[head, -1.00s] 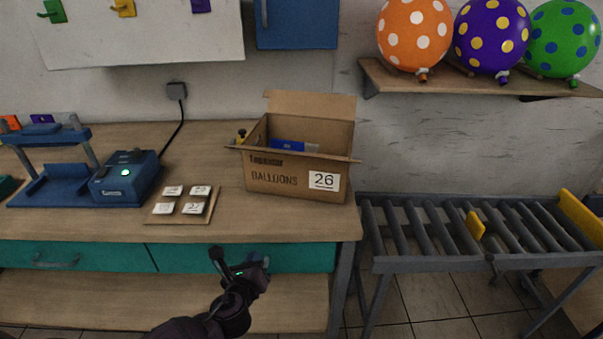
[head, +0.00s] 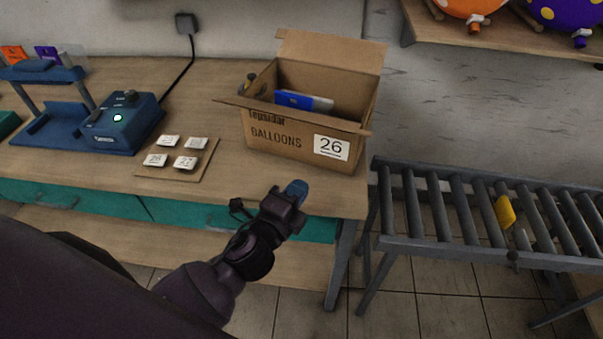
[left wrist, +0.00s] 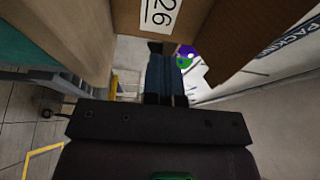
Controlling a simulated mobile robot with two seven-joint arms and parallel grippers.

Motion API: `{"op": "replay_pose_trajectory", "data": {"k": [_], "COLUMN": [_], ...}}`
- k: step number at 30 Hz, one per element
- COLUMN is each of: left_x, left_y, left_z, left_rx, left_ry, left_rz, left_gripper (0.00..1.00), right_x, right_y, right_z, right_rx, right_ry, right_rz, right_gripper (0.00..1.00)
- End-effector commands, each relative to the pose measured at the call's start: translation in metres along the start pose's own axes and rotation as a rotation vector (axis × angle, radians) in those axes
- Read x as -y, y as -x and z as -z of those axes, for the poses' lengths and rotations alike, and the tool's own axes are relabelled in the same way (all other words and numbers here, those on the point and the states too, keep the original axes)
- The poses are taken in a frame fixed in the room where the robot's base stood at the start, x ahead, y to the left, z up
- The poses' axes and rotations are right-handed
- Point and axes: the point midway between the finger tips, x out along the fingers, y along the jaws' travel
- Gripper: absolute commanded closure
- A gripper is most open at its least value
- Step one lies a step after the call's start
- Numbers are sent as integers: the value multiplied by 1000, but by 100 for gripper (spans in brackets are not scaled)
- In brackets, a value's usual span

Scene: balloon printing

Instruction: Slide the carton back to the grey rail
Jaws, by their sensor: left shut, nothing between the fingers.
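The open brown carton (head: 288,139), marked BALLOONS and 26, stands upright near the table's right end, flaps spread. Blue and white items (head: 303,101) show inside it. My left gripper (head: 297,188) is shut and empty, its blue fingertips at the table's front edge, in front of the carton with a visible gap in the head view. I cannot make out a separate grey rail behind the carton. My right gripper is not in view.
A grey roller conveyor (head: 470,245) with a yellow tab (head: 505,212) stands right of the table (head: 215,95). A board with several white tiles (head: 178,172) lies left of the carton. A blue device (head: 122,125) is farther left. A balloon shelf (head: 500,45) hangs at upper right.

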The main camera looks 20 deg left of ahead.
Motion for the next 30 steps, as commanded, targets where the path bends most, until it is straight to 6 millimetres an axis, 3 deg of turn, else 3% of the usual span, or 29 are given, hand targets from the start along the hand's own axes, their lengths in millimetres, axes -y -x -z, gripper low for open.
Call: {"op": "replay_pose_trajectory", "data": {"k": [17, 21, 30], "left_x": [1, 0, 0], "left_y": [-92, -105, -116], "left_z": [0, -17, -28], "left_rx": [0, 2, 1], "left_ry": [-4, -6, -2], "left_rz": [1, -1, -2], "left_gripper": [100, 100, 100], "right_x": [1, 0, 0], "right_y": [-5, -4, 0], "right_z": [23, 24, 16], "right_rx": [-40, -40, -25], "right_ry": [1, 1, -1], "right_rz": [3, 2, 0], "right_gripper": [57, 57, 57]}}
